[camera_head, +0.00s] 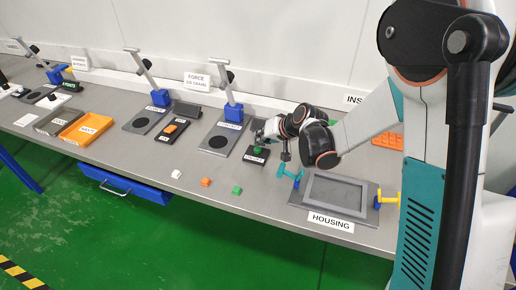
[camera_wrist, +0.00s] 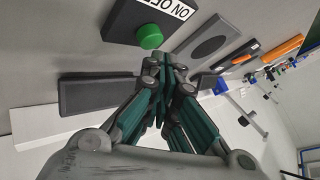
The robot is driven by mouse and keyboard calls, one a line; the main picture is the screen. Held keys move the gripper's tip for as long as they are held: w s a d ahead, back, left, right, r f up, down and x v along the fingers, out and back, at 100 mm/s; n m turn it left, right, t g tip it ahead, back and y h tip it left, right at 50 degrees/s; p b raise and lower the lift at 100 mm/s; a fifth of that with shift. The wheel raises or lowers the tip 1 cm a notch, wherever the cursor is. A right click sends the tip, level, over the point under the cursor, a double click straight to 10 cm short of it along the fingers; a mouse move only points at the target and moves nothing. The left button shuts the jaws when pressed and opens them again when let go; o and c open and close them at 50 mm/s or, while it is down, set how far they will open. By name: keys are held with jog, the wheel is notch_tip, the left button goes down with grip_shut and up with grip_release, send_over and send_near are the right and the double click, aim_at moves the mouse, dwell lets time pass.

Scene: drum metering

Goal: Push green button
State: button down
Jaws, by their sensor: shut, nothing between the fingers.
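The green button (camera_head: 257,149) is a round cap on a dark box (camera_head: 252,158) on the grey bench, near the middle of the head view. In the wrist view the green button (camera_wrist: 149,37) is at upper centre, on its dark box (camera_wrist: 121,22) with a white label partly reading ON/OFF. My gripper (camera_head: 263,138) is near the button in the head view, its tips partly hard to make out. In the wrist view my gripper (camera_wrist: 163,62) is shut and empty, its tips just below and right of the button. I cannot tell whether they touch it.
A grey HOUSING frame (camera_head: 336,194) with blue and yellow handles lies to the right. Small white (camera_head: 176,174), orange (camera_head: 206,182) and green (camera_head: 237,190) blocks lie near the front edge. A test stand (camera_head: 232,112) stands just behind-left of the button box.

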aim_at(260, 148)
jog(key=shift+f, duration=0.15)
dwell(0.4)
jog(key=shift+f+b, duration=0.3)
jog(key=shift+b, duration=0.15)
jog(key=shift+f, duration=0.2)
dwell(0.3)
jog(key=shift+r, duration=0.7)
notch_tip(260, 148, up, 6)
jog(key=p, duration=0.4)
dwell(0.4)
